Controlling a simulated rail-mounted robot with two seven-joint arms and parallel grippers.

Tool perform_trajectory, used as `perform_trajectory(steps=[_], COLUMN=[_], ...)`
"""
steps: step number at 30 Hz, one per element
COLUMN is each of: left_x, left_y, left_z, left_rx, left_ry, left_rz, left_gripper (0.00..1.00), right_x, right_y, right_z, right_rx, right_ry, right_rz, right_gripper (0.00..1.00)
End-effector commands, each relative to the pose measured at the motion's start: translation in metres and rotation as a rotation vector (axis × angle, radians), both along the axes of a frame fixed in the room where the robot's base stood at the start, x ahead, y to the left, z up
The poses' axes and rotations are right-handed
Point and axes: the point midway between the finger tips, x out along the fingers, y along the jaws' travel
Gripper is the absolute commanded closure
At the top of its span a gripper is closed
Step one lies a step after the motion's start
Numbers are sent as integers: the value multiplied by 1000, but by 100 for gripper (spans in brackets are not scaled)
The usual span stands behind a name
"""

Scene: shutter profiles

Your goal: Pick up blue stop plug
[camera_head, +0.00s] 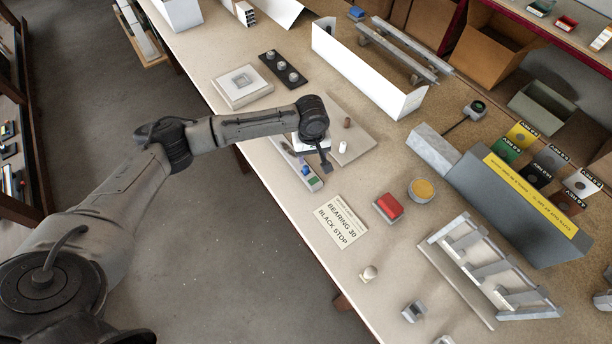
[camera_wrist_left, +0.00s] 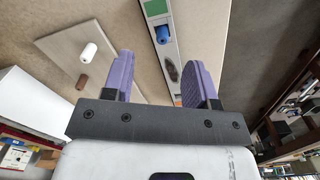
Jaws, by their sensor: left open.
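The blue stop plug (camera_wrist_left: 162,34) sits in a narrow grey tray (camera_wrist_left: 176,98), beside a green patch in the left wrist view. In the head view the blue plug (camera_head: 305,171) is small, in the tray near the table's front edge, partly beside my gripper. My left gripper (camera_wrist_left: 162,62) is open, its two purple fingers apart and nothing between them but a view of the tray below. A dark plug (camera_wrist_left: 172,70) lies in the tray between the fingers, while the blue plug shows beyond the fingertips. In the head view my left gripper (camera_head: 322,162) hangs above the tray.
A flat board with a white peg (camera_head: 343,147) and a brown peg (camera_head: 347,122) lies beside the tray. A card reading "BEARING 30 BLACK STOP" (camera_head: 341,220), a red block (camera_head: 389,206) and a yellow-topped round tin (camera_head: 422,190) stand nearby. A long white profile (camera_head: 360,75) lies behind.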

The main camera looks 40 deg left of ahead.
Motion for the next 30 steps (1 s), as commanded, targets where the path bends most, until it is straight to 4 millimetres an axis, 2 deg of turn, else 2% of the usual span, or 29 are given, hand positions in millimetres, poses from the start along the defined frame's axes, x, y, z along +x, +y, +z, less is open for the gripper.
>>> perform_trajectory(steps=[1, 3, 7, 18, 30], left_x=[6, 11, 15, 15, 15], left_y=[12, 21, 31, 32, 32], left_z=[1, 5, 1, -57, -84], left_rx=[8, 11, 14, 14, 15], left_ry=[-1, 3, 9, 10, 9], left_rz=[48, 99, 152, 161, 159], left_gripper=[47, 47, 47, 47, 47], right_x=[0, 0, 0, 0, 0], right_y=[0, 1, 2, 4, 4], right_z=[-7, -10, -12, -15, -17], right_rx=[0, 1, 5, 14, 14], right_ry=[0, -1, 0, -1, 0], right_rz=[0, -1, -4, -8, -6], right_gripper=[57, 57, 57, 57, 57])
